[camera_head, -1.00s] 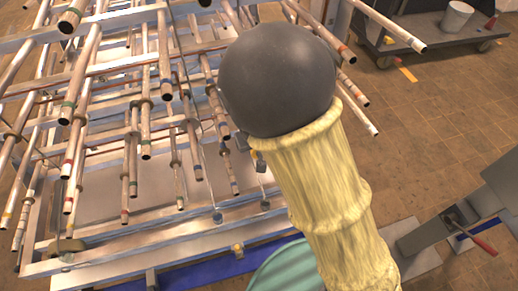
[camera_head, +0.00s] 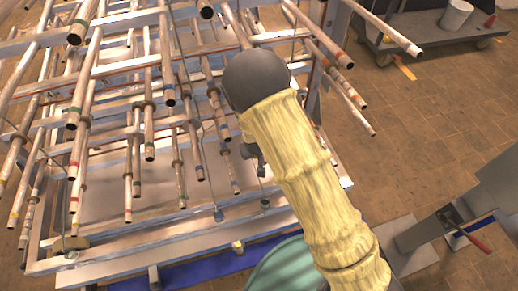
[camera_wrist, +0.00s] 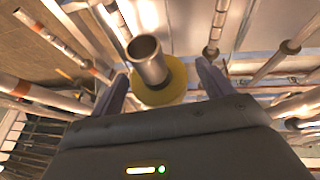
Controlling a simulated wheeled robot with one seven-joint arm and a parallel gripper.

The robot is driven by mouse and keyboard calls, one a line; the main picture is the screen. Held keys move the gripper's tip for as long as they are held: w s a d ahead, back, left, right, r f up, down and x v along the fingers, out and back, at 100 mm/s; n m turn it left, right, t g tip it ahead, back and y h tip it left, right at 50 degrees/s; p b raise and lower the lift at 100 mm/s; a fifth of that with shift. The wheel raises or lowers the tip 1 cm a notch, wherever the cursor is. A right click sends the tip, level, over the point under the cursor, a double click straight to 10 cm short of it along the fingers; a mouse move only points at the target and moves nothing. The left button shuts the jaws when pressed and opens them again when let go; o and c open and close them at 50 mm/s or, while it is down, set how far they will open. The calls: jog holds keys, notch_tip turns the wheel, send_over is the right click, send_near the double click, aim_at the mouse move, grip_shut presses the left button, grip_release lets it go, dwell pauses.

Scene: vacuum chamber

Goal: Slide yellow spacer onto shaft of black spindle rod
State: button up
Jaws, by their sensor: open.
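In the wrist view a yellow ring-shaped spacer (camera_wrist: 166,88) sits around a metallic tube-like rod end (camera_wrist: 149,58) that points toward the camera. My gripper (camera_wrist: 160,72) is open, with one dark finger on each side of the spacer. Small gaps seem to show between fingers and spacer; contact cannot be told. In the head view my gripper (camera_head: 255,158) is a small dark shape beyond my yellow-sleeved arm. The spacer is not visible there. Which rod is the black spindle cannot be told; the rod in the wrist view looks grey-brown.
A metal rack (camera_head: 110,65) with many protruding rods, several with coloured bands, fills the left and middle. Rods crowd both sides of my gripper. A grey cart (camera_head: 425,35) with a white bucket (camera_head: 457,17) stands at the back right. The tiled floor at right is mostly clear.

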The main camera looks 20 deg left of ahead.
jog(key=c, duration=1.1)
jog(key=shift+w+a, duration=0.1)
jog(key=shift+w, duration=0.05)
jog(key=shift+w+a+f+b, duration=0.15)
jog(key=shift+w+a+b, duration=0.2)
jog(key=shift+w+a, duration=0.8)
jog(key=shift+w+a+f+b, duration=0.15)
jog(key=shift+w+a+b, duration=0.3)
jog(key=shift+w, duration=1.15)
jog(key=shift+w+a+f+b, duration=0.15)
jog(key=shift+w+a+b, duration=0.15)
jog(key=shift+w+a, duration=0.85)
jog(key=shift+w+d, duration=0.25)
jog(key=shift+w+a+f+b, duration=0.15)
jog(key=shift+w+a+b, duration=0.4)
jog(key=shift+w, duration=0.45)
jog(key=shift+w+a+f+b, duration=0.1)
jog(key=shift+w+a+b, duration=0.3)
jog(key=shift+w+a, duration=0.45)
jog(key=shift+w+a+f+b, duration=0.15)
jog(key=shift+w+a+b, duration=0.35)
jog(key=shift+w, duration=0.65)
jog(key=o, duration=1.1)
